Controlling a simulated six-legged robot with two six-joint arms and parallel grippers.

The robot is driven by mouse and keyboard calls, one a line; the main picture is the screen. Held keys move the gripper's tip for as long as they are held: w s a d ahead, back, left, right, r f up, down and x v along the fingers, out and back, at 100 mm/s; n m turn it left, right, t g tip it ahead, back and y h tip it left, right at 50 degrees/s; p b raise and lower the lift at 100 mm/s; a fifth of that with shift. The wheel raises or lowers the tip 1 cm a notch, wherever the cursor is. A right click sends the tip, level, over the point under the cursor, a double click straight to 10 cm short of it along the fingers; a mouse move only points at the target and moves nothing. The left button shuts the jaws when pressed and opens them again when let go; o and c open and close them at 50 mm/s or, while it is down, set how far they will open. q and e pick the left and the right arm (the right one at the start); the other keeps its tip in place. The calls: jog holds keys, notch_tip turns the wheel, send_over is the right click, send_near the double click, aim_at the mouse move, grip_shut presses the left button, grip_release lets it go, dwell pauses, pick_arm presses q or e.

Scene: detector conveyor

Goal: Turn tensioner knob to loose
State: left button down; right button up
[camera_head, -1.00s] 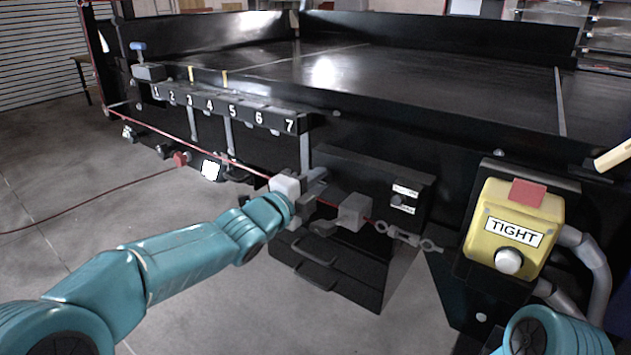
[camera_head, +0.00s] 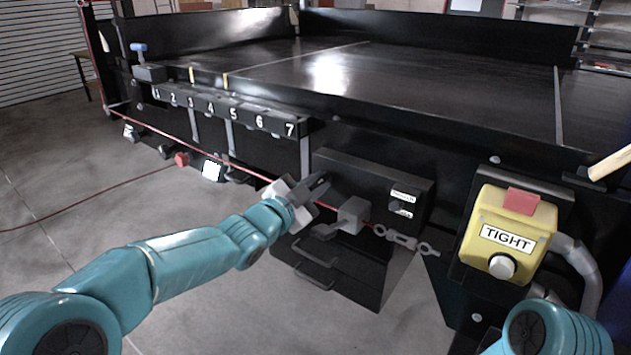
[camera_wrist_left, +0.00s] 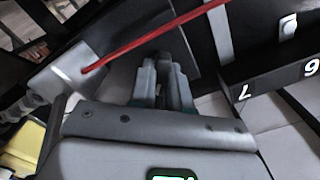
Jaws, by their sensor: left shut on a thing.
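A yellow box (camera_head: 509,226) at the right carries a TIGHT label (camera_head: 508,238), a round white knob (camera_head: 502,267) and a red top piece. A small dark control (camera_head: 399,205) sits between two labels on the black housing; its lettering is unreadable. I cannot tell which is the tensioner knob. My left gripper (camera_head: 318,184) is beside the red cord, left of a grey block (camera_head: 352,214) and well away from the yellow box. In the left wrist view its fingers (camera_wrist_left: 163,75) are close together on something dark that I cannot make out. My right gripper is out of view.
The red cord (camera_head: 254,173) runs along the conveyor's front and also crosses the wrist view (camera_wrist_left: 150,36). A chain-like link (camera_head: 402,239) lies right of the block. A numbered rail (camera_head: 220,112) is at the left. The floor (camera_head: 190,300) at the front is open.

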pick_arm(q)
jog(key=n+p, duration=0.1)
jog(key=n, duration=0.2)
jog(key=shift+r+n, duration=0.1)
jog(key=shift+n, duration=0.3)
jog(key=shift+n+p, duration=0.7)
jog(key=shift+n, duration=1.2)
jog(key=c, duration=1.1)
grip_release()
